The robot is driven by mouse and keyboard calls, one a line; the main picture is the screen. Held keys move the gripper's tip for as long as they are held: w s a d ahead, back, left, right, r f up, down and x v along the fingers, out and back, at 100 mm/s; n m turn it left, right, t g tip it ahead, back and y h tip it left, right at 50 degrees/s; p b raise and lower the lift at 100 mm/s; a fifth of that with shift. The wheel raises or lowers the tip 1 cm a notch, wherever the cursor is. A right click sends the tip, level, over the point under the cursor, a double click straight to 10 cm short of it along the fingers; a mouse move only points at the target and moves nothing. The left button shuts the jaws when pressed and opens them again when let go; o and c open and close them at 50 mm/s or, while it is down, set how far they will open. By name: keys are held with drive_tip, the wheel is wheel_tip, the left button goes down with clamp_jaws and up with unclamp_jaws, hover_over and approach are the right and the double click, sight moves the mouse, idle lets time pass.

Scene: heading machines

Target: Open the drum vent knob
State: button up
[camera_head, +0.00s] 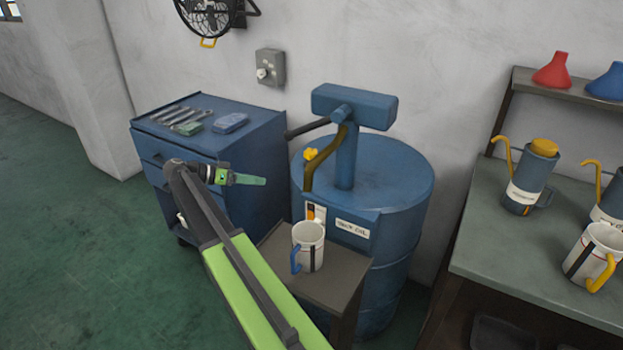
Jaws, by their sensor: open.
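The blue oil drum (400,205) stands against the wall, with a blue pump head (355,105) on top. A small yellow knob (311,154) sits by the curved brown spout (328,155) at the drum's left top side; I cannot tell for certain that it is the vent knob. My gripper (262,181) is open, with green fingers pointing right toward the drum. It appears left of and a little below the yellow knob, apart from it and empty. The finger gap is hard to see from this angle.
A white mug (308,246) with a blue handle stands on a small stand (345,270) before the drum. A blue tool cabinet (262,150) is behind my gripper. A workbench (480,225) with oil cans and a mug stands right. Green floor (90,260) is clear at left.

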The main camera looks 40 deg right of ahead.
drive_tip(key=w+d+r+m+g+h+b, duration=0.3)
drive_tip(key=w+d+m, duration=0.1)
drive_tip(key=d+m, duration=0.25)
approach(311, 151)
drive_tip(key=x, duration=1)
drive_tip(key=shift+f, duration=0.3)
drive_tip(key=c, duration=1.3)
drive_tip(key=shift+w, duration=0.1)
